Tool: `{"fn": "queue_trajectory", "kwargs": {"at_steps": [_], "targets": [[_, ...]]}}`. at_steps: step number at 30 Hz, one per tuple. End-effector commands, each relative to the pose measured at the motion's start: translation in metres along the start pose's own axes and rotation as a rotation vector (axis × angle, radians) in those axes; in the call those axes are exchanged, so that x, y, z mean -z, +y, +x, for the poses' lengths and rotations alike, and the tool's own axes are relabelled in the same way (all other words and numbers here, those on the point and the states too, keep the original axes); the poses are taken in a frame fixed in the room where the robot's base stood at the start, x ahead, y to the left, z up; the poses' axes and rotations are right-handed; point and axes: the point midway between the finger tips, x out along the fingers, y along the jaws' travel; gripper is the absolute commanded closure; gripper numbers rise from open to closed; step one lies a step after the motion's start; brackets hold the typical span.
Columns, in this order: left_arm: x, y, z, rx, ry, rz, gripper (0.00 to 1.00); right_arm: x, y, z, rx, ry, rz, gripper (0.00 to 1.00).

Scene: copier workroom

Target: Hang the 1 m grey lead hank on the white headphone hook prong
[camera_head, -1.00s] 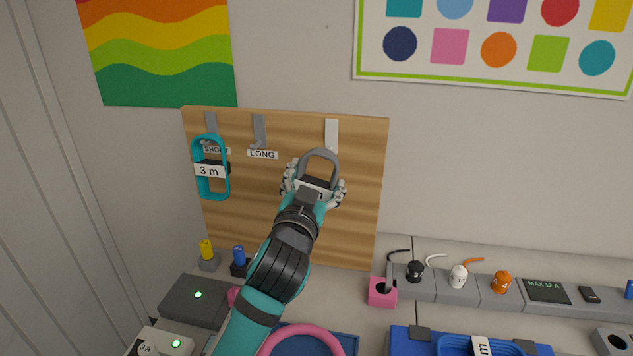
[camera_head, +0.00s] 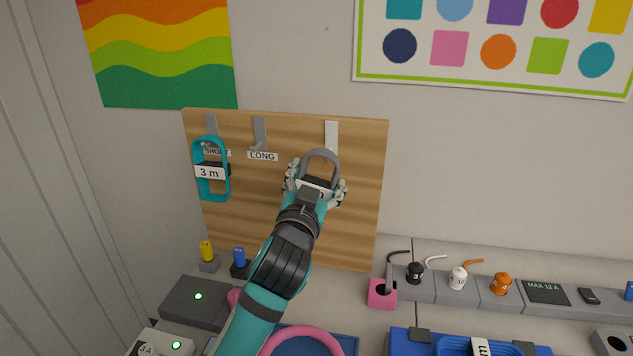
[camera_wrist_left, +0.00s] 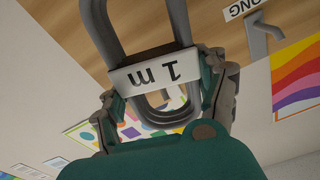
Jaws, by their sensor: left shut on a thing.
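The grey lead hank (camera_head: 320,157) is a grey loop with a white label, which reads "1 m" in the left wrist view (camera_wrist_left: 155,73). My left gripper (camera_head: 316,188) is shut on the hank at its label and holds it upright in front of the wooden board. The white headphone hook (camera_head: 331,134) is at the board's upper right, just above the top of the hank's loop in the head view. Its prong is mostly hidden behind the loop, and I cannot tell whether they touch. My right gripper is not in view.
The wooden board (camera_head: 356,220) also bears two grey hooks; a teal 3 m hank (camera_head: 210,190) hangs at the left one. The LONG hook (camera_head: 259,132) is empty. Below are a pink hank (camera_head: 303,335), a blue tray (camera_head: 400,340) and a row of plugs (camera_head: 458,280).

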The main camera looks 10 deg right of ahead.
Motion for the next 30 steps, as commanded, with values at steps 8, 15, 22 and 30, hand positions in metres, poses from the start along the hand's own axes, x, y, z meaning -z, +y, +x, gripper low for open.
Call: {"fn": "queue_trajectory", "kwargs": {"at_steps": [8, 15, 22, 30], "targets": [[0.0006, -0.0001, -0.0001, 0.0, 0.001, 0.0, 0.81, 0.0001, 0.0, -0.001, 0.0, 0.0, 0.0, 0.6], [0.0011, -0.0002, -0.0001, 0.0, 0.001, 0.0, 0.81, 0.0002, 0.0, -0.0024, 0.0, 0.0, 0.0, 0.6], [0.0015, -0.0004, -0.0001, 0.0, 0.0, -0.001, 0.81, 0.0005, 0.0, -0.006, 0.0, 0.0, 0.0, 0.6], [0.0009, -0.0002, -0.0001, 0.0, 0.001, 0.0, 0.81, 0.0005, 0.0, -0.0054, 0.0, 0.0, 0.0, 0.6]]}}
